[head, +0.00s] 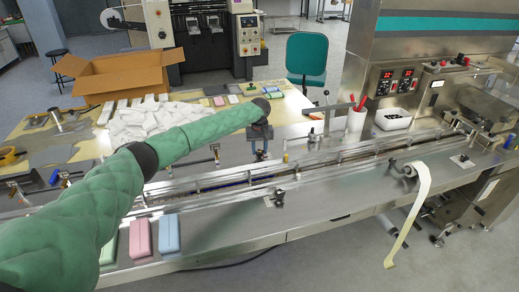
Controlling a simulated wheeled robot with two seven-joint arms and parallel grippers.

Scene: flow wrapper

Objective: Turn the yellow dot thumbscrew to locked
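My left arm, in a green sleeve, reaches in from the left across the wrapping machine (330,205). Its dark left gripper (260,152) points down over the rear side of the long metal infeed channel. The fingers are too small and dark to tell whether they are open or shut. A small yellow mark (285,158) shows just right of the gripper, on the channel's rear edge; it may be the yellow dot of the thumbscrew, but I cannot make out its setting. My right gripper is not in view.
Green, pink (140,237) and blue packs (169,233) lie on the front deck. A cardboard box (122,75) and white packets (145,122) are behind.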

